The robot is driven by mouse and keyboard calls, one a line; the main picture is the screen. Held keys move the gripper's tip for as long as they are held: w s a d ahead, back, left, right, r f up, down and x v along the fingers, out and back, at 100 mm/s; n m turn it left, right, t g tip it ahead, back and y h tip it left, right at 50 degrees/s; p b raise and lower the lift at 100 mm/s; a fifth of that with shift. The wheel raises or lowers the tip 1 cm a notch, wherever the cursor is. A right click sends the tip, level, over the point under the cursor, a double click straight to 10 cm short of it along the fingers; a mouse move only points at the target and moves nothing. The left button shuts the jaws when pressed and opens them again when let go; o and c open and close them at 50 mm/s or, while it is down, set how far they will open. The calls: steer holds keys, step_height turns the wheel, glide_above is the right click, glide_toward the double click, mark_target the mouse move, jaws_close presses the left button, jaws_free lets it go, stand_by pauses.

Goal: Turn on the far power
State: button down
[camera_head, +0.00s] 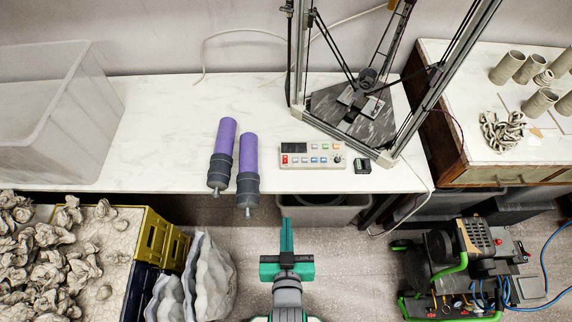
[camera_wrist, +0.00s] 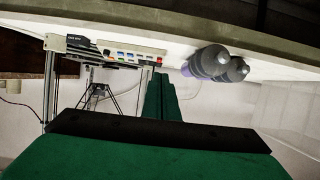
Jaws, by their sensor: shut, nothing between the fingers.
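A pale control box (camera_head: 313,155) with a dark display, a row of coloured buttons, a red button at its left and a knob at its right lies near the front edge of the white table. It also shows in the wrist view (camera_wrist: 134,49), which looks upside down. I cannot tell which control is the far power. My green gripper (camera_head: 287,225) is shut and empty, in front of the table edge and nearer than the control box, apart from it. Its fingers point forward in the wrist view (camera_wrist: 160,85).
Two purple and grey cylinders (camera_head: 236,165) lie left of the control box, overhanging the front edge of the white table (camera_head: 160,115). A delta printer frame (camera_head: 350,120) stands behind right. A clear bin (camera_head: 45,120) is at left; a compressor machine (camera_head: 450,265) stands lower right.

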steer(key=w+r+g, duration=0.2)
steer(key=w+r, duration=0.2)
steer(key=w, duration=0.9)
steer(key=shift+a+r, duration=0.25)
steer(key=shift+r, duration=0.15)
steer(key=shift+w, duration=0.1)
glide_toward(285, 160)
steer(key=w+r, duration=0.2)
steer(key=w, duration=0.2)
steer(key=f, duration=0.3)
steer(key=shift+w+a+f, duration=0.1)
steer(key=shift+w+f, duration=0.15)
steer(key=shift+w, duration=0.1)
steer(key=shift+w+f, duration=0.1)
steer(key=shift+f, duration=0.5)
steer(key=shift+f, duration=0.1)
